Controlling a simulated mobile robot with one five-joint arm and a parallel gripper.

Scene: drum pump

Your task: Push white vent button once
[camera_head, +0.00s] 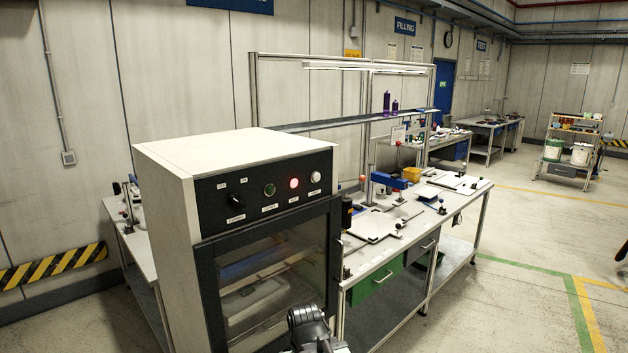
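The white button (315,177) is at the right end of the black control panel (215,190) on a beige cabinet (166,200). A small label sits under it, too small to read. To its left are a lit red button (294,183), a green button (269,190) and a black rotary knob (236,201). My gripper (312,326) shows as a dark shape at the bottom edge, in front of the cabinet's glass door and well below the panel. It appears apart from the white button. Its fingers cannot be made out.
The cabinet's glass door (270,285) is shut, with a pale tray inside. A workbench (385,262) with tools and a green drawer stands to the right. Another bench (122,225) is at the left. The floor at the right is open.

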